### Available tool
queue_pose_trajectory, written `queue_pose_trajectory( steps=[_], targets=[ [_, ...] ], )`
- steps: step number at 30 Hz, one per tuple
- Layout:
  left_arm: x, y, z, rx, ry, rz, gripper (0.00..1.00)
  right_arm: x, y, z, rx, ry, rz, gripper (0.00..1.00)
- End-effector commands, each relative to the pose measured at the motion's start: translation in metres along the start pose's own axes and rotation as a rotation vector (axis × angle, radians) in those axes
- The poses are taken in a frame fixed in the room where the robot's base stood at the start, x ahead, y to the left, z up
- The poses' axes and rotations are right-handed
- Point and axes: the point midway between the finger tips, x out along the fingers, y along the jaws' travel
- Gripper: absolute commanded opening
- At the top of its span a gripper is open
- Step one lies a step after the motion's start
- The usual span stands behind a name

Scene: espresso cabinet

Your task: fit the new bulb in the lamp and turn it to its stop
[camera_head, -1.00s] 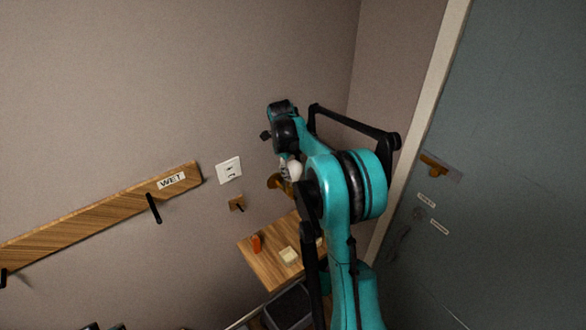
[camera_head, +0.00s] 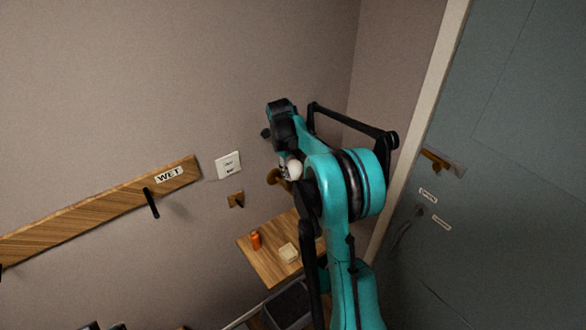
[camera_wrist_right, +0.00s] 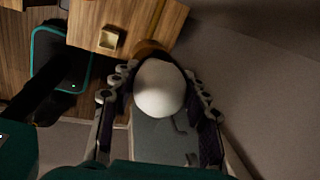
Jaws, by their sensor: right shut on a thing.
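The white round bulb (camera_wrist_right: 160,90) is between the two fingers of my right gripper (camera_wrist_right: 158,78), which is shut on it. In the head view, the bulb (camera_head: 294,168) shows as a small white ball beside my right gripper (camera_head: 284,164), partly hidden by my arm. The lamp (camera_head: 273,177) shows as a brown, brass-like piece close to the wall, next to the bulb. In the right wrist view, the lamp's brown part (camera_wrist_right: 150,47) lies just behind the bulb; the bulb hides where they meet, so I cannot tell how far it is seated. My left gripper is out of view.
A white wall plate (camera_head: 228,165) and a wooden rail (camera_head: 90,218) marked WET are on the wall. A grey-blue door (camera_head: 500,190) stands at the right.

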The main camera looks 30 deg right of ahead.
Motion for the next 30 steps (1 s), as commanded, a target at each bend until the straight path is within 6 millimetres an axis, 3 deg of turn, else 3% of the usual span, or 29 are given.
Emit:
queue_pose_trajectory(
  steps=[4,12,19,24,25,27,30],
  targets=[
    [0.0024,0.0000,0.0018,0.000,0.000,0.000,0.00,0.0007,-0.0005,0.0003,0.112,0.024,-0.001,0.16],
    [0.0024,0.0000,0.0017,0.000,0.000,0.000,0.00,0.0004,-0.0005,0.0001,0.135,0.029,-0.001,0.16],
    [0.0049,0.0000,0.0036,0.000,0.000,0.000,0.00,0.0008,-0.0012,0.0001,0.319,0.067,0.000,0.16],
    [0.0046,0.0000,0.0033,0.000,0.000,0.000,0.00,0.0004,-0.0012,-0.0002,0.328,0.069,0.000,0.16],
    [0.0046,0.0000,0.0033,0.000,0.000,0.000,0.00,0.0003,-0.0012,-0.0002,0.328,0.069,0.000,0.48],
    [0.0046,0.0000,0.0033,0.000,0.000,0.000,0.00,0.0003,-0.0012,-0.0003,0.327,0.069,0.000,0.66],
    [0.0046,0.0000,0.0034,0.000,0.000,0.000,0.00,0.0004,-0.0012,-0.0003,0.327,0.069,0.000,0.70]
  ],
)
